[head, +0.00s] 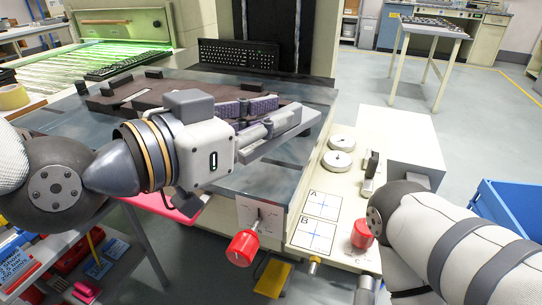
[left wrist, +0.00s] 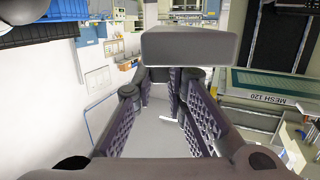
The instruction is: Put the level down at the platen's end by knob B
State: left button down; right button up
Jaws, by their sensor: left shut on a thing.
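My left gripper (head: 270,112) reaches over the platen from the left and is shut on the level (head: 291,127), a grey bar. The bar is tilted in the picture and appears held above the platen (head: 230,182), a blue-grey steel top. In the left wrist view, the purple-padded fingers (left wrist: 174,82) converge beneath the grey block of the level (left wrist: 190,47). One red knob (head: 243,248) is on the platen's front face; another red knob (head: 362,235) is further right, partly behind my right arm. I cannot read which is knob B. My right gripper is not visible.
A cream panel (head: 335,185) beside the platen bears squares marked A (head: 322,205) and B (head: 310,234) and two round discs (head: 340,150). A dark flat piece with black blocks (head: 150,95) lies on the platen's far side. A blue bin (head: 505,205) is at right.

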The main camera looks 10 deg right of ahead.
pick_arm(q)
jog(key=w+f, duration=0.2)
jog(key=w+d+f+b, duration=0.1)
jog(key=w+f, duration=0.1)
jog(key=w+d+f, duration=0.1)
jog(key=w+f, duration=0.1)
jog(key=shift+w+d+f, duration=0.15)
jog(key=shift+d+f, duration=0.05)
jog(key=shift+d, duration=0.05)
jog(key=shift+w+d+f+b, duration=0.15)
jog(key=shift+f+b, duration=0.3)
jog(key=shift+f, duration=1.35)
jog(key=c, duration=1.6)
grip_release()
jog(key=shift+f, duration=0.1)
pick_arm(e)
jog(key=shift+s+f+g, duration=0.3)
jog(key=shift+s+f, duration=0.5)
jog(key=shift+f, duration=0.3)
pick_arm(q)
jog(key=v, duration=1.2)
jog(key=shift+p, duration=0.45)
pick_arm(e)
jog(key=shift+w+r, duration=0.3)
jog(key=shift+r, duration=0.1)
